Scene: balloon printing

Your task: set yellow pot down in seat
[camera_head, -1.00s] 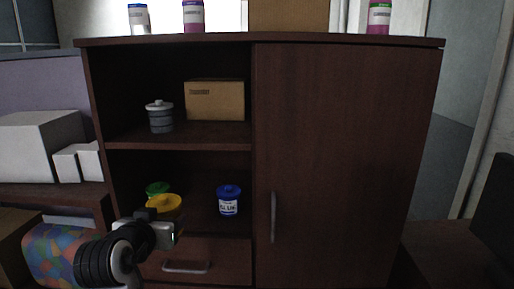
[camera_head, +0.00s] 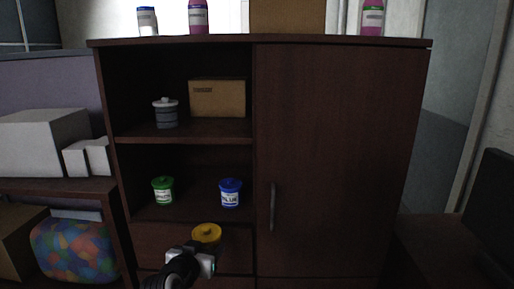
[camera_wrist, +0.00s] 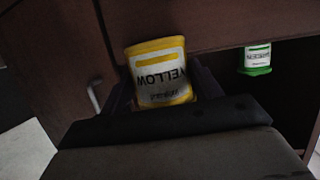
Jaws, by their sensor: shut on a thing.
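The yellow pot (camera_head: 207,233) has a yellow lid and is held in front of the drawer at the bottom of the dark wooden cabinet. In the wrist view the pot (camera_wrist: 160,72) shows a white label reading YELLOW, upside down in the picture. My gripper (camera_head: 203,252) is shut on the pot, with the fingers partly hidden behind it and the dark gripper body. The seat cannot be made out in these frames.
A green pot (camera_head: 163,190) and a blue pot (camera_head: 230,192) stand on the cabinet's lower shelf, with bare shelf between them. A grey pot (camera_head: 166,113) and a cardboard box (camera_head: 217,98) stand on the upper shelf. The closed door has a vertical handle (camera_head: 272,207).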

